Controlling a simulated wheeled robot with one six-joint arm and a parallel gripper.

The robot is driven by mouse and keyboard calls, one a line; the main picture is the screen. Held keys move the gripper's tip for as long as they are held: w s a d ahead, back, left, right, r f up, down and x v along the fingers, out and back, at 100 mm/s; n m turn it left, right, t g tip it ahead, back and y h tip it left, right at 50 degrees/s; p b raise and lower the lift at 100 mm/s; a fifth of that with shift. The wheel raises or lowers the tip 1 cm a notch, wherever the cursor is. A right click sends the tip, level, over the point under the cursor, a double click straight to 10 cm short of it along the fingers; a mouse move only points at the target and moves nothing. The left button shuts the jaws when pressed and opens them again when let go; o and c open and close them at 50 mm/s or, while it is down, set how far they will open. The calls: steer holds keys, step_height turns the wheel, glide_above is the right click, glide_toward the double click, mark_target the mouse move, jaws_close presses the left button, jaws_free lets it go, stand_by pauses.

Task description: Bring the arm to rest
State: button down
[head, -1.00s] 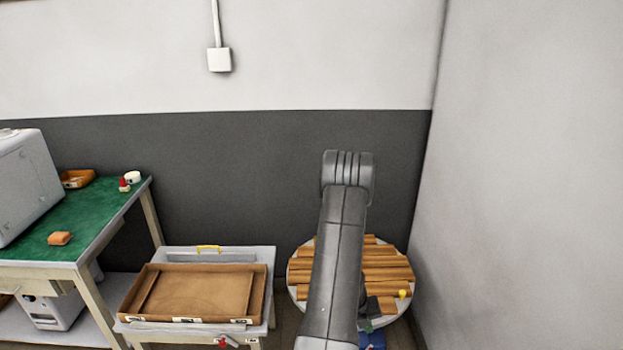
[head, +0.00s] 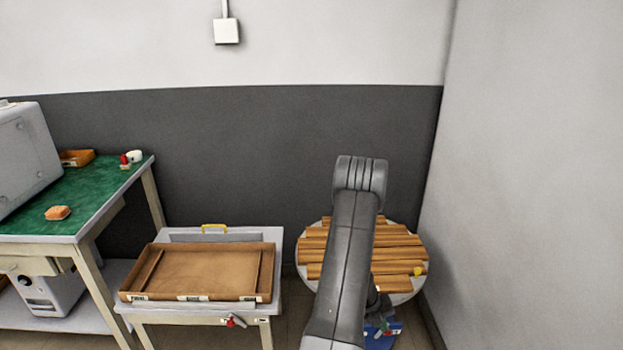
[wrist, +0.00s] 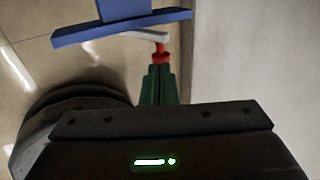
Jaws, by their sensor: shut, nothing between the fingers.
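My gripper (wrist: 158,80) shows in the wrist view as two green fingers closed together in front of its dark body. Nothing sits between them. Just past the fingertips is a small red part (wrist: 161,52) with a pale bar, in front of a blue object (wrist: 122,28); I cannot tell whether the fingers touch it. In the head view my grey arm rises at centre right and bends downward. Its dark wrist shows low, beside the front of a round table (head: 408,283), and the blue object (head: 384,341) is below. Most of my gripper is hidden behind the arm.
Wooden slats and a yellow knob (head: 418,271) lie on the round table. A brown tray (head: 205,284) sits on a low table to the left. A green-topped bench (head: 92,195) stands further left. Walls close off the back and right.

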steer(key=a+f+h+b, duration=0.2)
steer(key=a+h+b, duration=0.7)
steer(key=a+b, duration=0.5)
steer(key=shift+s+a+b, duration=0.15)
steer(key=shift+s+b, duration=0.05)
steer(key=shift+b, duration=0.15)
stand_by(0.7)
